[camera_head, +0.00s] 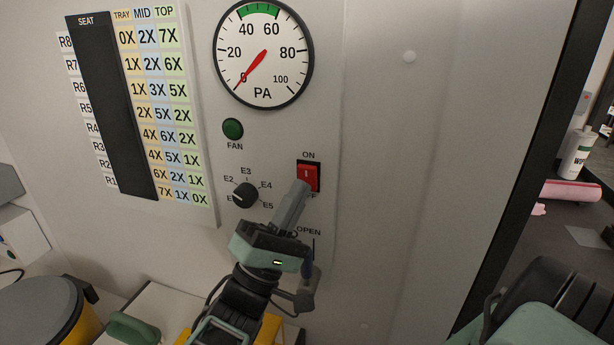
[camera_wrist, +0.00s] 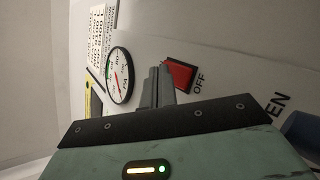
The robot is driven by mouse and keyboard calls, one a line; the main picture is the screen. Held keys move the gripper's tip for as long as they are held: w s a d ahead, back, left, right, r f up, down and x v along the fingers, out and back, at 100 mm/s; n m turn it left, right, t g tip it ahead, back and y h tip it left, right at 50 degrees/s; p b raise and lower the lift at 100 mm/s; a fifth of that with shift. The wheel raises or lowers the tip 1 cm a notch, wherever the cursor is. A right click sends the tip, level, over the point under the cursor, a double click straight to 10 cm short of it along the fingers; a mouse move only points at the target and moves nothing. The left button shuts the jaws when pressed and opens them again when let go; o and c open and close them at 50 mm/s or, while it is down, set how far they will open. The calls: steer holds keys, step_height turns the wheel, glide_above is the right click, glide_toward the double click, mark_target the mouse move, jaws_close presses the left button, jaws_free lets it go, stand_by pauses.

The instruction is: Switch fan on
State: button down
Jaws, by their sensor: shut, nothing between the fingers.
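The red rocker switch (camera_head: 308,174) is on the grey panel, with ON printed above it and a partly hidden label below. My gripper (camera_head: 303,188) is shut and empty, its fingertips at the lower part of the switch in the head view. In the wrist view the switch (camera_wrist: 180,75) is beside the shut fingers (camera_wrist: 157,72), with OFF printed next to it. I cannot tell whether the fingertips touch the switch. The green FAN lamp (camera_head: 233,129) looks dark. The gauge (camera_head: 263,54) marked PA has its red needle at 0.
A black selector knob (camera_head: 245,195) marked E2 to E5 is left of my gripper. A handle (camera_head: 309,270) under the OPEN label is just below the gripper. A number chart (camera_head: 165,120) is on the left.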

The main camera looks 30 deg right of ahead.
steer(key=shift+d+r, duration=0.1)
steer(key=shift+w+d+p, duration=0.2)
steer(key=shift+w+p, duration=0.1)
stand_by(0.7)
stand_by(0.4)
steer(key=shift+s+a+f, duration=0.2)
steer(key=shift+a, duration=0.05)
steer(key=shift+s+a, duration=0.1)
steer(key=shift+s+a+f+p, duration=0.2)
steer(key=shift+s+a, duration=0.65)
steer(key=shift+a, duration=0.05)
steer(key=shift+s+a+f+p, duration=0.15)
steer(key=shift+s+a+p, duration=0.05)
steer(key=shift+s+a, duration=0.65)
